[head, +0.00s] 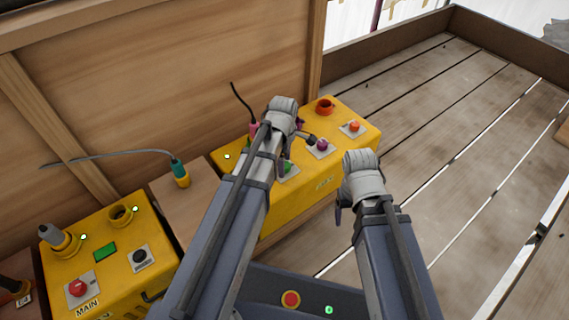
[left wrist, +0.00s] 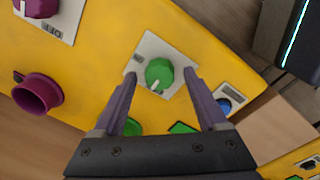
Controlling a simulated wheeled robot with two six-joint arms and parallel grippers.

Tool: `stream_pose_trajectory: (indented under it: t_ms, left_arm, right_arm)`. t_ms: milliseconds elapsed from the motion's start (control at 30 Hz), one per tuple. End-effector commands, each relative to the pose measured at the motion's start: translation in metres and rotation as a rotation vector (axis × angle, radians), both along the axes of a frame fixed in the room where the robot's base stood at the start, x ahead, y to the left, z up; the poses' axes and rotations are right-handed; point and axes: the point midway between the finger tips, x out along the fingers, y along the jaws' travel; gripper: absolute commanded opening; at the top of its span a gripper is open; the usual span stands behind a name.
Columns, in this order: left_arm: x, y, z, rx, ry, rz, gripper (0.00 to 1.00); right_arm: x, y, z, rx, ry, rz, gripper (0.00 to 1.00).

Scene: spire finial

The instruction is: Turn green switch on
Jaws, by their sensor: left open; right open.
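The green switch (left wrist: 159,74) is a round green knob with a pale pointer mark, on a white square plate (left wrist: 150,48) on the yellow box. In the left wrist view it sits between the open fingertips of my left gripper (left wrist: 161,77), one on each side; I cannot tell whether they touch it. In the head view the green switch (head: 287,167) is partly hidden behind my left arm. My left gripper (head: 304,134) is mostly hidden by its own wrist there. My right gripper (head: 341,203) is over the slatted floor, right of the box, its fingers mostly hidden.
The yellow box (head: 350,153) also carries a purple knob (head: 321,145), an orange-red button (head: 354,126) and an orange socket (head: 325,106). A second yellow box (head: 110,260) with a red button (head: 77,288) stands left. Slatted floor at right is clear.

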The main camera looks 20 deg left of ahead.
Motion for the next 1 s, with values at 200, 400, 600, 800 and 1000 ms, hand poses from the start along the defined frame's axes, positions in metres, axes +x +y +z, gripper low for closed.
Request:
stream_pose_trajectory:
  t_ms: [200, 400, 600, 800, 1000]
  left_arm:
    - [0.0000, 0.0000, 0.0002, 0.000, 0.000, 0.000, 0.55]
    - [-0.0001, 0.0000, 0.0002, 0.000, 0.000, 0.000, 0.33]
    - [-0.0001, 0.0000, 0.0001, 0.000, 0.000, 0.000, 0.10]
    - [0.0000, 0.0000, 0.0001, 0.000, 0.000, 0.000, 0.00]
    - [0.0000, 0.0000, 0.0001, 0.000, 0.000, -0.019, 0.00]
  right_arm:
    - [0.0000, 0.0000, 0.0002, 0.000, 0.000, 0.000, 0.76]
    - [0.0000, 0.0000, 0.0001, 0.000, 0.000, 0.000, 0.76]
    - [0.0000, 0.0000, 0.0001, 0.000, 0.000, 0.000, 0.76]
    - [0.0000, 0.0000, 0.0001, 0.000, 0.000, 0.000, 0.76]
    - [0.0000, 0.0000, 0.0001, 0.000, 0.000, 0.000, 0.76]
